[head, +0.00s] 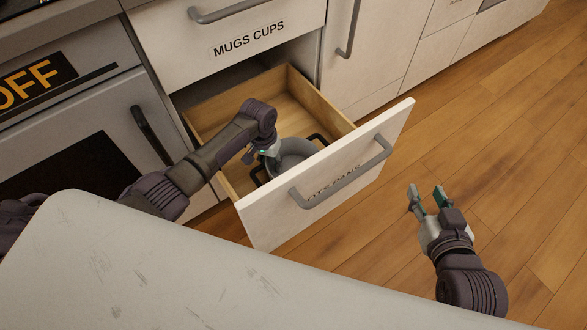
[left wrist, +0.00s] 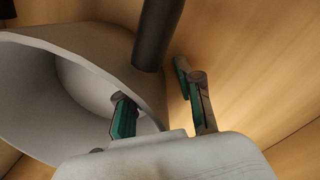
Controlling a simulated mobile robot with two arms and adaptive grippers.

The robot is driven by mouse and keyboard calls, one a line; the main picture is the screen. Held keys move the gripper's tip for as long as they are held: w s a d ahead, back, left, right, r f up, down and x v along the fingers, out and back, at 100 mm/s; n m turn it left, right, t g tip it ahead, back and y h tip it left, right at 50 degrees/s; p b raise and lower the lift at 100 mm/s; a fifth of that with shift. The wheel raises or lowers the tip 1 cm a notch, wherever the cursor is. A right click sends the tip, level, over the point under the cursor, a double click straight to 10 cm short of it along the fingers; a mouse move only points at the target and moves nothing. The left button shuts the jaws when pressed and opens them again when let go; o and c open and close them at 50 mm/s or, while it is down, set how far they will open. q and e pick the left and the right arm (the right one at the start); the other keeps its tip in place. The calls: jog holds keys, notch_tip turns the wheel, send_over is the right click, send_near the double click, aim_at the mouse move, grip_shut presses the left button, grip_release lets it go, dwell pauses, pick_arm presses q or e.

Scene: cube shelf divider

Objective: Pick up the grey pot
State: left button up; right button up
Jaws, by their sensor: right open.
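The grey pot (head: 296,148) sits inside the open wooden drawer, near its front panel, with dark handles at two sides. Its pale wall and rim fill the left of the left wrist view (left wrist: 95,50), with a dark handle (left wrist: 158,35) beyond the fingers. My left gripper (head: 268,158) reaches down into the drawer at the pot's rim. In the left wrist view my left gripper's fingers (left wrist: 160,108) are apart, one inside the pot and one outside, with a gap beside the wall. My right gripper (head: 428,197) is open and empty, right of the drawer.
The drawer's white front panel (head: 385,125), with a grey handle (head: 340,175) and partly hidden lettering, stands close to the pot. Wooden drawer walls (head: 320,95) surround it. A closed drawer labelled MUGS CUPS (head: 248,38) is above. A pale countertop (head: 150,275) lies in front; the right floor is clear.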

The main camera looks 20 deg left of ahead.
pick_arm(q)
jog(key=shift+c, duration=0.2)
grip_shut()
jog(key=shift+r, duration=0.2)
dwell(0.4)
